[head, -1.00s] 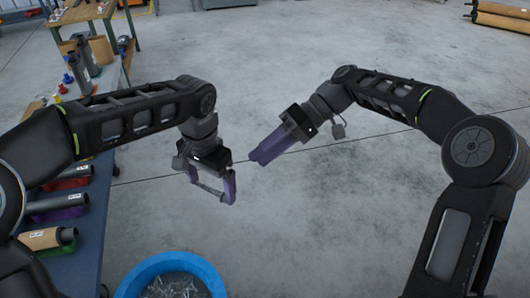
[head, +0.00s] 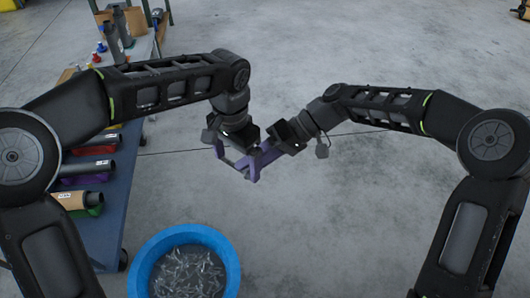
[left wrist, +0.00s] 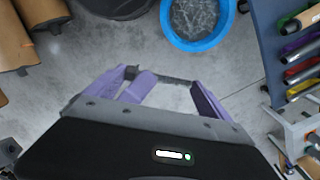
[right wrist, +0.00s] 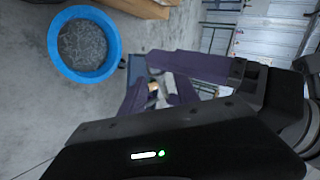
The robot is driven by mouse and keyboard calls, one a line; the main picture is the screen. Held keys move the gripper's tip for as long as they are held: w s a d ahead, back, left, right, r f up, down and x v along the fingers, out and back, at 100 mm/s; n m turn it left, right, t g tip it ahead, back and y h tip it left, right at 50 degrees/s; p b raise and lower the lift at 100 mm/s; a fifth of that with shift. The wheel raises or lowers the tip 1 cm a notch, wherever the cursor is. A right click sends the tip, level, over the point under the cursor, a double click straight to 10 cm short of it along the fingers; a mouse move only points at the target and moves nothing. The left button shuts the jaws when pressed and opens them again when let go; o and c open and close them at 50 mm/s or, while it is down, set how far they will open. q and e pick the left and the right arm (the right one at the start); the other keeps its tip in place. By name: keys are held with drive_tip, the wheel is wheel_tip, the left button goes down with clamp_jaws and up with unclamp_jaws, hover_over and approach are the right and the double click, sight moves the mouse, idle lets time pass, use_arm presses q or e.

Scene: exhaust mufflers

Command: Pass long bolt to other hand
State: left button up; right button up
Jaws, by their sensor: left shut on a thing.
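The long bolt is a thin grey rod (left wrist: 174,79) that spans between the fingers of my left gripper (left wrist: 160,80) in the left wrist view. My left gripper, also in the head view (head: 237,168), is shut on it. My right gripper (head: 260,163) reaches in from the right, and its purple fingers overlap the left gripper's fingers in the head view. In the right wrist view, the right gripper's fingers (right wrist: 155,90) are somewhat apart with a small part between them. I cannot tell whether they touch the bolt.
A blue tub (head: 142,268) of metal pieces stands on the floor below the grippers. A blue bench (head: 108,222) with tubes in coloured bins runs along the left. The floor to the right is clear.

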drive_tip(key=shift+s+a+f, duration=0.1)
drive_tip(key=shift+a, duration=0.1)
clamp_jaws()
idle(0.3)
use_arm(q)
drive_tip(key=o, duration=1.2)
wheel_tip(320, 180, up, 8)
drive_tip(key=shift+f, duration=0.2)
